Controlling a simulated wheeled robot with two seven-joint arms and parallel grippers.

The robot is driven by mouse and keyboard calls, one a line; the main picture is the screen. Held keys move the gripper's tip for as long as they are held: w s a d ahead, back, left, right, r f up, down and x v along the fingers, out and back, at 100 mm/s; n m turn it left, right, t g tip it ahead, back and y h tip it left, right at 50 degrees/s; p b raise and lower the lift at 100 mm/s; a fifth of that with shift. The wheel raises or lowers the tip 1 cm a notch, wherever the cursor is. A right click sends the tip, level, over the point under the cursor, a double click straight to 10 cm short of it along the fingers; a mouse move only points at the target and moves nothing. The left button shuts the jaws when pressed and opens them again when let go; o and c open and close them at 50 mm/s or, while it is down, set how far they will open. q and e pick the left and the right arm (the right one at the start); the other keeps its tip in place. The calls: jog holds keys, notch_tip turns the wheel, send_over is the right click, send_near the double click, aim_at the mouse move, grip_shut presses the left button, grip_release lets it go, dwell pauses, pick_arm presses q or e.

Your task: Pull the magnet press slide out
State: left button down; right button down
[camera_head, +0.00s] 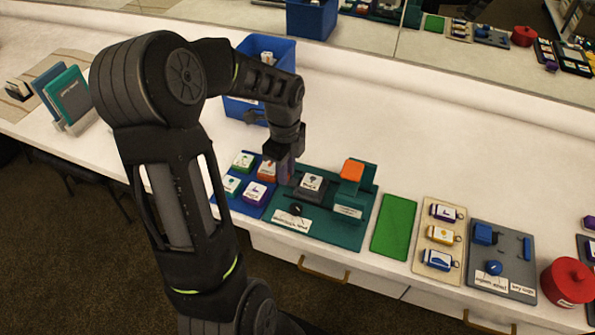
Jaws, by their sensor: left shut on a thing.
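The magnet press is a dark green board (342,232) with an orange-topped block (352,170) at its back right. Its slide appears to be the dark grey block (310,188) bearing a white tile, at the board's back left. My left gripper (284,172) points down at the left end of this slide, beside the blue tile tray. It is shut, apparently on the slide's end; its fingers hide the grip. My right gripper is not in view.
A blue tray (225,200) of white-topped tiles adjoins the press on the left. A blue bin (270,50) stands behind my arm. A green mat (394,228), a tan board (424,270), a grey board (515,265) and a red pot (567,281) lie to the right.

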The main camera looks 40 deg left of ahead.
pick_arm(q)
jog(key=shift+a, duration=0.25)
jog(key=c, duration=1.3)
grip_release()
jog(key=shift+r, duration=0.1)
jog(key=shift+r, duration=3.85)
